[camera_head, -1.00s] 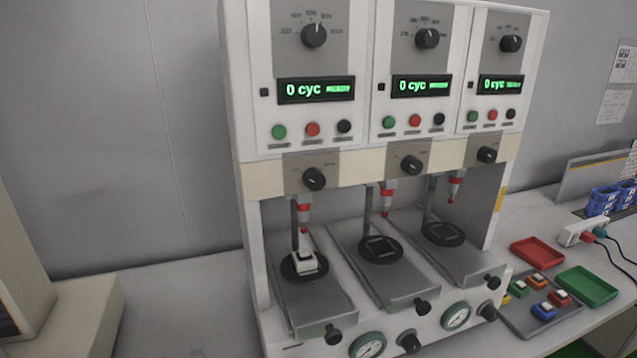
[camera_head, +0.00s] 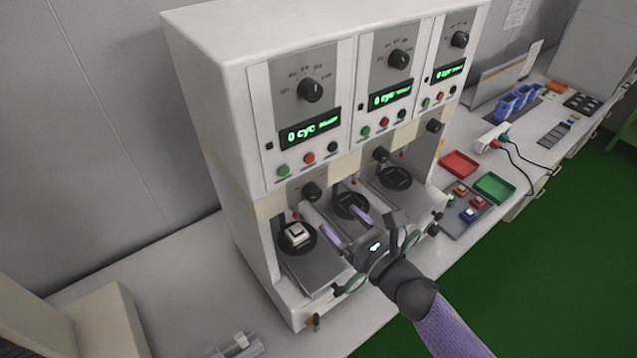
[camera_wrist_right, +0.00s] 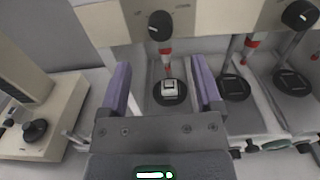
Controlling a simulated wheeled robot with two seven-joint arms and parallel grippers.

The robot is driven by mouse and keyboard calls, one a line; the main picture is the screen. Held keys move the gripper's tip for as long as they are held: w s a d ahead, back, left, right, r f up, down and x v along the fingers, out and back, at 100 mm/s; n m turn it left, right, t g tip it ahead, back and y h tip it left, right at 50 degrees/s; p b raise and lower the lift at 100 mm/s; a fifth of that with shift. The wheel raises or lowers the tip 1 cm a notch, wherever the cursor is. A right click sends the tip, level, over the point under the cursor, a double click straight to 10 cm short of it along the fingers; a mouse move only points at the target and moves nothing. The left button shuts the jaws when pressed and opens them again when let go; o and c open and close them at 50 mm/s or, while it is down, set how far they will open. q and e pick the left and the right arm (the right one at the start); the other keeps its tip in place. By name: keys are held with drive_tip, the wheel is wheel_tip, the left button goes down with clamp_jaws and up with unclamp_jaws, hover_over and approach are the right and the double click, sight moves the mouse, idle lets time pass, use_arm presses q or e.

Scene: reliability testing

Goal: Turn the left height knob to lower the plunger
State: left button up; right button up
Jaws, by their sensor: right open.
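The left height knob (camera_head: 312,191) is a black knob on the beige band above the left bay. It also shows in the wrist view (camera_wrist_right: 158,25), above the left plunger (camera_wrist_right: 166,56), which has a red tip. Under the plunger a white switch (camera_head: 296,234) sits on a round black holder; in the wrist view the switch (camera_wrist_right: 172,90) lies between the fingers. My right gripper (camera_head: 338,212), with purple fingers, is open and empty in front of the left and middle bays, below the knob and apart from it. My left gripper is not in view.
Two more bays, with a middle knob (camera_head: 381,154) and a right knob (camera_head: 434,125), stand to the right. A red tray (camera_head: 459,163), a green tray (camera_head: 494,187) and coloured switches lie on the bench beyond. The bench left of the machine is mostly clear.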

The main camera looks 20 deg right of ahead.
sight(317, 197)
drive_tip(key=x, duration=0.7)
drive_tip(key=shift+w+f, duration=0.15)
drive_tip(key=shift+w, duration=0.1)
drive_tip(key=shift+a, duration=0.1)
clamp_jaws()
